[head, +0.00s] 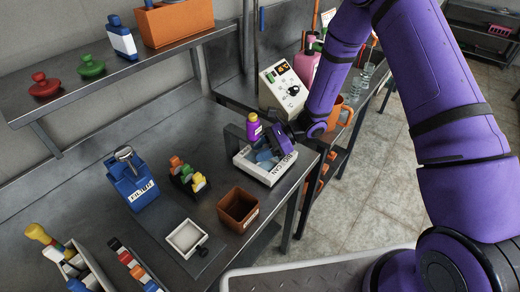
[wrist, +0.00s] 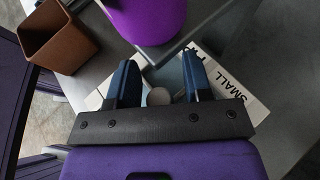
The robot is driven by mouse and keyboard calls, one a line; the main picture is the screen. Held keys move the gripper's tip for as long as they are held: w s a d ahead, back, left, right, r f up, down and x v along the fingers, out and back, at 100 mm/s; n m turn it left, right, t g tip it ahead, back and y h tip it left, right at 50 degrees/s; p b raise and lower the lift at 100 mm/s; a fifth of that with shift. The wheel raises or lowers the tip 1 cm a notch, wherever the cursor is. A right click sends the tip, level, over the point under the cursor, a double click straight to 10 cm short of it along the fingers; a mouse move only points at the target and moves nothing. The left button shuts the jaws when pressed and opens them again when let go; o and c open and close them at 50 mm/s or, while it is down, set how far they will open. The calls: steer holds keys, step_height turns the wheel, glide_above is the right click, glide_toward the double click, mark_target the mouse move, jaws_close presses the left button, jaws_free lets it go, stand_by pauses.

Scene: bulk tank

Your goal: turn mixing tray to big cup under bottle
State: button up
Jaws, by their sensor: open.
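The mixing tray (head: 251,169) is a low white tray with printed labels, near the right end of the bench. In the wrist view its white edge (wrist: 240,75) reads "SMALL"; the head view shows a label that seems to start with "BIG". A purple bottle (head: 254,127) stands upright in a dark holder above the tray's back; it also shows in the wrist view (wrist: 145,18). My gripper (head: 266,156) is open and low over the tray. A small pale round part (wrist: 158,97) lies between its blue fingers (wrist: 160,85), not clasped. The cups cannot be made out.
A brown square box (head: 238,210) stands just in front of the tray. A blue container (head: 132,183), a rack of coloured bottles (head: 187,176) and a white square dish (head: 187,238) are further left. A control box (head: 284,88) and an orange mug (head: 340,115) stand behind.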

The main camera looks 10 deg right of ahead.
jaws_close()
steer(key=shift+n+g, duration=0.3)
steer(key=n+g, duration=0.1)
steer(key=n+g+h, duration=0.1)
steer(key=n+g, duration=0.1)
steer(key=n+g+h, duration=0.1)
steer(key=shift+s+d+g, duration=0.1)
steer(key=shift+s+g, duration=0.2)
steer(key=shift+s, duration=0.05)
steer(key=shift+s+d+n+g+h, duration=0.15)
steer(key=shift+n+g+h, duration=0.8)
steer(key=shift+n, duration=0.2)
steer(key=shift+s+d+n+g+h, duration=0.1)
steer(key=shift+n+g+h, duration=0.8)
steer(key=shift+n, duration=0.25)
jaws_free()
